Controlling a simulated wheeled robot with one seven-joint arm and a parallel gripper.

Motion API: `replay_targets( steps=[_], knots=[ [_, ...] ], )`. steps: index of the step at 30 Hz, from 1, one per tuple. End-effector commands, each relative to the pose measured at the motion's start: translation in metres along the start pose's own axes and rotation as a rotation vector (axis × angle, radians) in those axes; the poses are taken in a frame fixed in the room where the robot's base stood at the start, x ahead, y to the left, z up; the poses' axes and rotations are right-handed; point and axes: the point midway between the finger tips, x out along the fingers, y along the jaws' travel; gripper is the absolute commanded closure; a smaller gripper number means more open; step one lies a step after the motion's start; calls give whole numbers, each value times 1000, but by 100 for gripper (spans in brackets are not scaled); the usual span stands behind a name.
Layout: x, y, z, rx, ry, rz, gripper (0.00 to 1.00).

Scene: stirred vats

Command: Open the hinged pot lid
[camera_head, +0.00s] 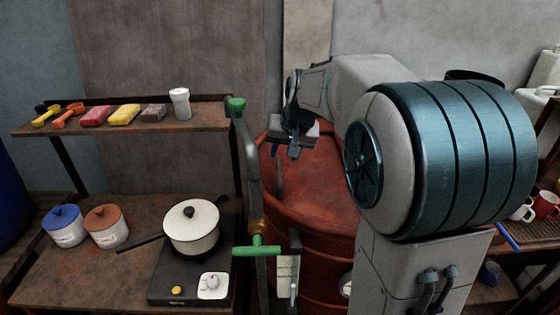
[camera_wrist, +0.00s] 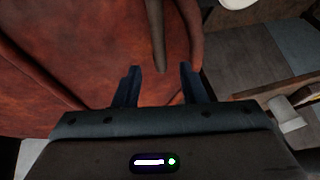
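A large red-brown vat (camera_head: 310,215) with a rounded top stands in the middle of the head view; its red surface (camera_wrist: 80,50) fills much of the wrist view. A dark bar, which looks like a handle (camera_wrist: 157,35), reaches down over this surface; a dark upright bar (camera_head: 277,172) also shows near the vat's left rim. My gripper (camera_head: 294,150) is above the vat's top. I cannot make out the hinge; my arm hides the vat's right side.
A dark pipe (camera_head: 253,180) with green valve handles stands left of the vat. A white lidded pot (camera_head: 192,236) sits on a black hot plate (camera_head: 170,285) on the left bench. A shelf (camera_head: 140,129) above holds sponges, scoops and a white container. Mugs (camera_head: 545,203) stand at the right.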

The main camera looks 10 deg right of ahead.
Motion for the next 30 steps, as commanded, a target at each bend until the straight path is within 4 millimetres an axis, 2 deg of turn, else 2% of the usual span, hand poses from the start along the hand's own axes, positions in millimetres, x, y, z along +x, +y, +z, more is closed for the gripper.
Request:
replay_targets(
  steps=[3,9,13,21,22,25,26,30],
  knots=[
    [24,0,0,0,-4,1,62],
    [49,0,0,0,-1,0,62],
    [56,0,0,0,0,1,62],
    [57,1,0,0,1,1,62],
    [57,1,0,0,1,1,68],
    [57,1,0,0,1,0,96],
    [57,1,0,0,1,0,100],
    [56,1,0,1,1,0,100]
  ],
)
